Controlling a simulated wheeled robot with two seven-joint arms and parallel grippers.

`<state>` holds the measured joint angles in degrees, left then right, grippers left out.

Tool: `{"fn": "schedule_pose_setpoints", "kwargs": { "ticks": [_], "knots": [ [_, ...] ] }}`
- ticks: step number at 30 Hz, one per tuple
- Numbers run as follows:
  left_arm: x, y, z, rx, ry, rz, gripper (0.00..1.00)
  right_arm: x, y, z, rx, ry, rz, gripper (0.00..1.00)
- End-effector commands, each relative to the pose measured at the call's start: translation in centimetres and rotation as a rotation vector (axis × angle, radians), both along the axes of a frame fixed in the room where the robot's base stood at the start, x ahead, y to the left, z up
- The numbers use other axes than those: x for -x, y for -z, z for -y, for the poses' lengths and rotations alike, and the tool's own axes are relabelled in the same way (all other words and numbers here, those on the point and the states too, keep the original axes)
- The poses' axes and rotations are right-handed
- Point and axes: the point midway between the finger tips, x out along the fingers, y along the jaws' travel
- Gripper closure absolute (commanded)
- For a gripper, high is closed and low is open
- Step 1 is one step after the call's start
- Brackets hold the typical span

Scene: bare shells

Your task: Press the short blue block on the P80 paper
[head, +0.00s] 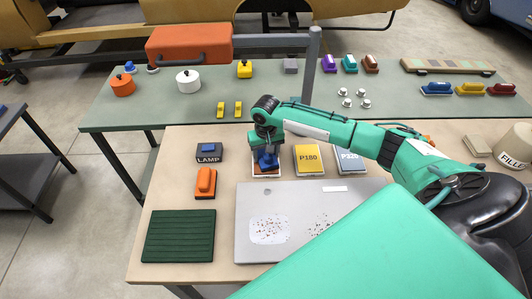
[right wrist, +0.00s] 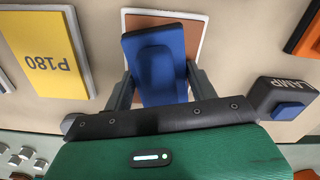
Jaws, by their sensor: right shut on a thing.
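My right gripper (head: 266,157) is shut on a blue block (head: 267,163), with a finger on either side of it in the right wrist view (right wrist: 160,82). The block (right wrist: 158,60) is over a brown sheet with a pale border (head: 266,175), which also shows in the right wrist view (right wrist: 150,19). The block hides most of the sheet, and no P80 lettering shows. Whether the block touches the sheet I cannot tell. My left gripper is not in view.
Yellow P180 (head: 309,159) and P320 (head: 347,161) sheets lie to the right. A LAMP switch box (head: 209,153) and an orange block (head: 205,183) are at left. A grey panel (head: 248,204) and a green ribbed mat (head: 179,236) lie in front.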

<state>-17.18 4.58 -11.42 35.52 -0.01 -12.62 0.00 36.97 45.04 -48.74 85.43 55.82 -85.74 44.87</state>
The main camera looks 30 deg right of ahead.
Motion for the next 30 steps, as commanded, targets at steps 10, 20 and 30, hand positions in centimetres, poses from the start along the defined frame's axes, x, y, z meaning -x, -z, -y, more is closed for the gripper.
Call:
{"fn": "schedule_pose_setpoints", "kwargs": {
  "ticks": [10, 20, 30],
  "knots": [
    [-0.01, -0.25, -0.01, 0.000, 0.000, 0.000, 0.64, 0.00, 0.00, -0.01, 0.000, 0.000, 0.000, 0.60],
    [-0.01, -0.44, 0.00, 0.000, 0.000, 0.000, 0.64, 0.00, 0.03, -0.02, 0.000, 0.000, -0.001, 0.60],
    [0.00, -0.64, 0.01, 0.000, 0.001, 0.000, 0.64, 0.03, 0.09, -0.04, 0.000, 0.000, -0.001, 0.60]
  ]
}}
